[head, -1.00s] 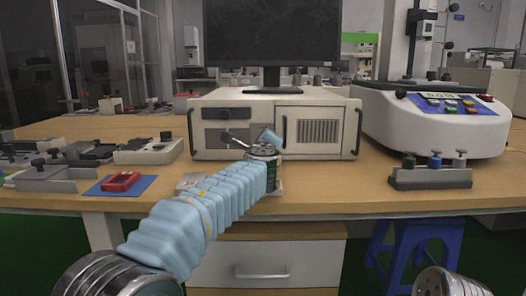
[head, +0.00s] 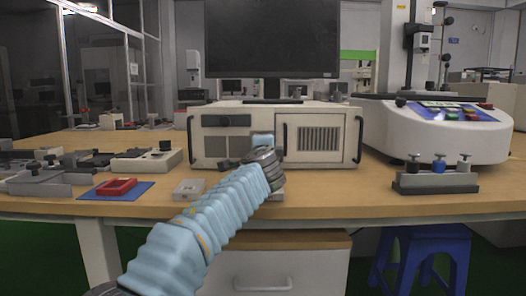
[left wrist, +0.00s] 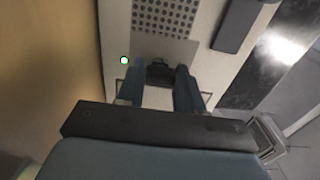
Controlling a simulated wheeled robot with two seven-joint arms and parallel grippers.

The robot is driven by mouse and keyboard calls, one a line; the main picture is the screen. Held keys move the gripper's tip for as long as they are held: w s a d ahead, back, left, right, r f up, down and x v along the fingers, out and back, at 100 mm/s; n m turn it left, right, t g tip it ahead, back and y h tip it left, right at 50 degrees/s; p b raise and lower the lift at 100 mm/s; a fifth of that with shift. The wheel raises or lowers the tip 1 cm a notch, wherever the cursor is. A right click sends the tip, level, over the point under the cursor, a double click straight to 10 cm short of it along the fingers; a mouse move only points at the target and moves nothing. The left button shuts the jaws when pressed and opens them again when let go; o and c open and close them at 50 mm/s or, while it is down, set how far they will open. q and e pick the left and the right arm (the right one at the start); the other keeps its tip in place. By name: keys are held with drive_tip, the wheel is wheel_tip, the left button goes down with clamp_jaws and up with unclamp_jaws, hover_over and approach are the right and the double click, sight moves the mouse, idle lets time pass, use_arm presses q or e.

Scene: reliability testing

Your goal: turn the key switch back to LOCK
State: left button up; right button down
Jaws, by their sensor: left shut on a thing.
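The key switch (left wrist: 158,70) is a small dark part on the light front panel of the beige instrument (head: 300,112). In the left wrist view it sits between the blue fingers of my left gripper (left wrist: 160,88), which are shut on it. The key's angle and any LOCK marking are too dark and small to read. In the head view the left gripper (head: 262,140) is at the lower middle of the panel, and my own wrist hides the switch. My right gripper is in neither view.
A monitor (head: 272,38) stands on the instrument. A white machine (head: 425,132) and a block with several knobs (head: 437,181) are at right. A red tray on a blue mat (head: 132,194) and a small grey box (head: 188,188) lie at left. A blue stool (head: 430,245) stands below.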

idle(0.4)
use_arm(q)
drive_tip(key=o, duration=1)
drive_tip(key=shift+o, duration=0.2)
drive_tip(key=s, duration=1.3)
drive_tip(key=shift+s+b, duration=0.3)
drive_tip(key=shift+s, duration=0.15)
